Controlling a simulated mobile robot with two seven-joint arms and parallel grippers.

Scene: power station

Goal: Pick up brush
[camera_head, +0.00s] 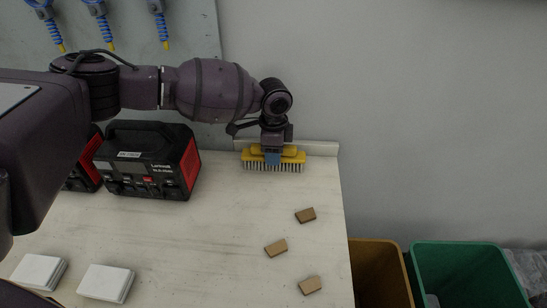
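The brush (292,161) has a yellow body and pale bristles pointing down. It is at the back right of the white table, close to the low back rim. My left gripper (272,152) points down directly over the middle of the brush, with its blue fingertip against the brush's front side. The far finger is hidden, so I cannot tell whether the gripper is closed on it. My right gripper is not in view.
Black-and-red power units (150,160) stand left of the brush. Small brown blocks (276,248) and white stacks (106,283) lie on the table (200,235). A yellow bin (376,270) and green bin (465,275) stand right. The table's middle is clear.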

